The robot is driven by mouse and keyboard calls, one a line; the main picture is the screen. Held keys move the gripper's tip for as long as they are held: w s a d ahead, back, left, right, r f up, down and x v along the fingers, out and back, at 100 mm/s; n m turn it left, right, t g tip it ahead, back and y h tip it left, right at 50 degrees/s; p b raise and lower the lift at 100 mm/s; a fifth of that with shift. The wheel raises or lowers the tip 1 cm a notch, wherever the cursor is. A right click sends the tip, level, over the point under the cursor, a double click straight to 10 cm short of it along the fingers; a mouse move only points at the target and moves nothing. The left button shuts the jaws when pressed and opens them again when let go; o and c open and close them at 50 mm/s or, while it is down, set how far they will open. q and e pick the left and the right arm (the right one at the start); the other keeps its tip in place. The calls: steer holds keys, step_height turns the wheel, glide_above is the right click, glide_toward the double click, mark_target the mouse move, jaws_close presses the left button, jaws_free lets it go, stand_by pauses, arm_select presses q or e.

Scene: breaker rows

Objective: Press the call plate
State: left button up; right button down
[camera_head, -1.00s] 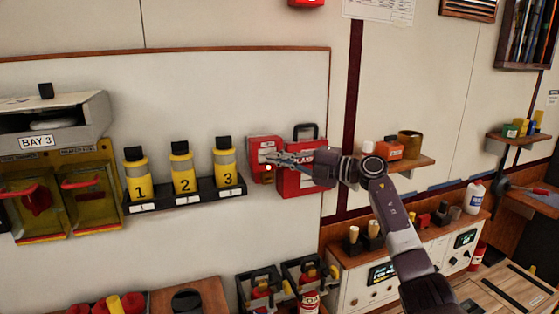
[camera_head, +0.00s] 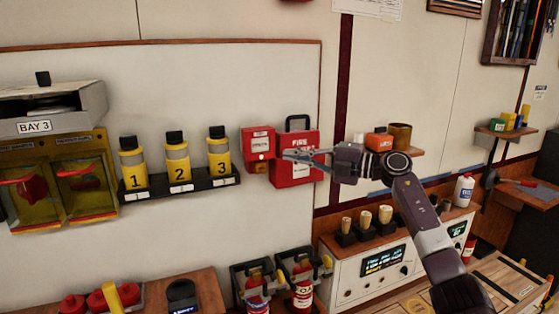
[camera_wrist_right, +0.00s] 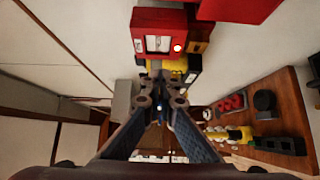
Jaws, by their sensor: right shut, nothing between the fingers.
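The red call box (camera_head: 250,133) hangs on the white wall panel, right of the numbered yellow bottles. Its pale call plate (camera_head: 258,143) faces out, with a small glowing lamp below it. My right gripper (camera_head: 285,154) is shut and empty, its tips pointing left just right of the plate and in front of the red FIRE case (camera_head: 296,172). In the right wrist view the call box (camera_wrist_right: 160,17) and its pale plate (camera_wrist_right: 157,43) show above the closed fingertips (camera_wrist_right: 160,82), with a visible gap between. My left gripper is not in view.
A black rack (camera_head: 195,187) holds the numbered bottles left of the call box. A yellow cabinet (camera_head: 62,178) is farther left. A wooden shelf (camera_head: 412,160) with cups lies behind my right arm. Extinguishers (camera_head: 302,282) stand below. Bare wall lies under the call box.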

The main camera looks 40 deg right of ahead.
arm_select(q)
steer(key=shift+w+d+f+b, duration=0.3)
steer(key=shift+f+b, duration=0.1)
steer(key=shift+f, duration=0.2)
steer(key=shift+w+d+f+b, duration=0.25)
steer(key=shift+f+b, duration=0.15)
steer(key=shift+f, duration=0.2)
arm_select(e)
steer(key=v, duration=0.4)
steer(key=shift+s+d+r, duration=0.1)
steer(key=shift+s+r, duration=0.05)
steer(key=shift+s, duration=0.2)
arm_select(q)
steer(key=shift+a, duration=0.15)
